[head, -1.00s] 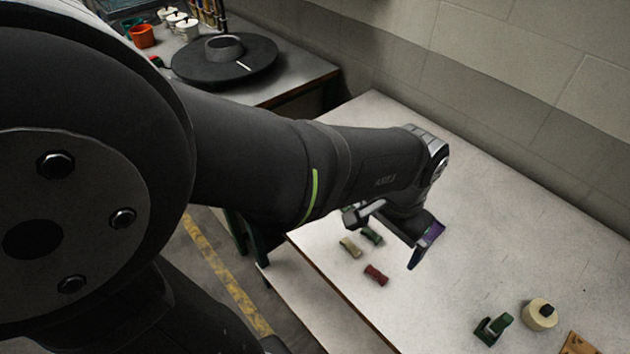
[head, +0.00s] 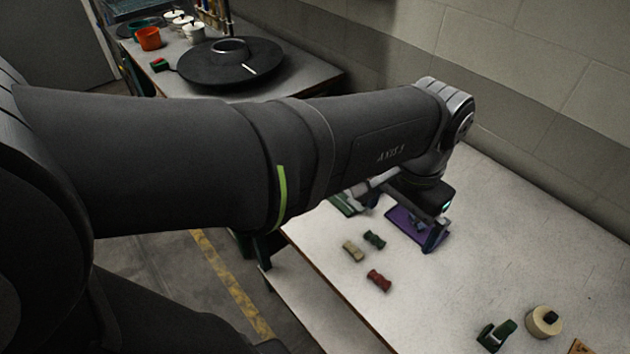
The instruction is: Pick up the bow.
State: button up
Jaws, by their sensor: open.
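Three small bow-shaped pieces lie apart on the pale table: a dark green one (head: 374,239), a cream one (head: 353,250) and a red one (head: 379,280). My gripper (head: 408,220) is open, pointing down over a flat purple piece (head: 400,222) on the table, behind and to the right of the three. A small bluish-purple shape (head: 418,225) shows on the purple piece near the fingers; I cannot tell whether it is a bow. The gripper hides part of the purple piece, and I see nothing held.
A flat green piece (head: 346,204) lies partly hidden behind my arm. A green tape dispenser-like object (head: 496,335) and a cream roll (head: 543,322) stand at the front right. A black turntable-like disc (head: 230,65) is on the other bench. The table's right side is mostly clear.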

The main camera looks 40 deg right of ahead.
notch_tip(320, 180, up, 2)
jog(key=shift+r, duration=0.15)
jog(key=shift+c, duration=0.4)
jog(key=c, duration=0.5)
jog(key=n, duration=0.1)
send_over(380, 278)
jog(key=f, duration=1.7)
jog(key=shift+w+a+f, duration=0.1)
jog(key=shift+w+a, duration=0.05)
jog(key=shift+w, duration=0.05)
jog(key=shift+s+f, duration=0.2)
jog(key=shift+f, duration=3)
